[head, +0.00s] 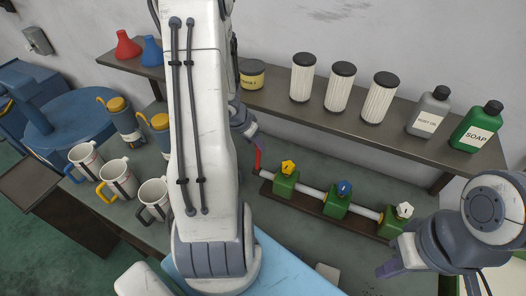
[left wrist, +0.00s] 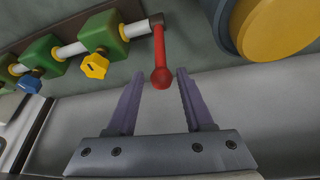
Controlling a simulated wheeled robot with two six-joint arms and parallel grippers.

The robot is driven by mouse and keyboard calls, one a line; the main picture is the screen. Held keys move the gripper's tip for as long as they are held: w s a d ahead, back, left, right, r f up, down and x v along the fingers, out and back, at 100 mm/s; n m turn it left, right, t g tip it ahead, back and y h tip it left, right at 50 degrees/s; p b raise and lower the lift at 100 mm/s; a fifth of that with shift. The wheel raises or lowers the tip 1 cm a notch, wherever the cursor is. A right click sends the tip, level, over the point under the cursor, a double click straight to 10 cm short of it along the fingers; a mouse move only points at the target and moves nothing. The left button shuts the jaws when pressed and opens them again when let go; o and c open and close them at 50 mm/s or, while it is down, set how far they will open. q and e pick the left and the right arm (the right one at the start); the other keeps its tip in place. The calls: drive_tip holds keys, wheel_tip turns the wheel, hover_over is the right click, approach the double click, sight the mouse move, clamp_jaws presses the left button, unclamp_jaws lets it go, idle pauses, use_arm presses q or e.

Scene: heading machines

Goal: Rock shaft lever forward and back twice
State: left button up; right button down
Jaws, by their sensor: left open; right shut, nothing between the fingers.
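The red shaft lever (head: 257,158) sits at the left end of the white shaft, beside the green block with the yellow knob. In the left wrist view the red lever (left wrist: 160,55) ends in a ball that lies between the tips of my left gripper (left wrist: 156,82). Its purple fingers are open, one on each side of the ball, with gaps. In the head view my left gripper (head: 255,140) is mostly hidden behind my left arm. The white shaft (head: 313,194) runs through several green blocks (head: 336,204). My right gripper (head: 388,268) is shut and empty, right of the shaft.
A shelf (head: 285,108) behind holds white filters (head: 339,88), a soap bottle (head: 477,127) and a yellow-labelled tin (head: 252,74). White mugs (head: 119,177) stand at the left.

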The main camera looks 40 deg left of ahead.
sight(258, 158)
use_arm(q)
drive_tip(key=b+x, duration=0.5)
drive_tip(key=x, duration=0.4)
drive_tip(key=shift+a, duration=0.1)
clamp_jaws()
idle(1.1)
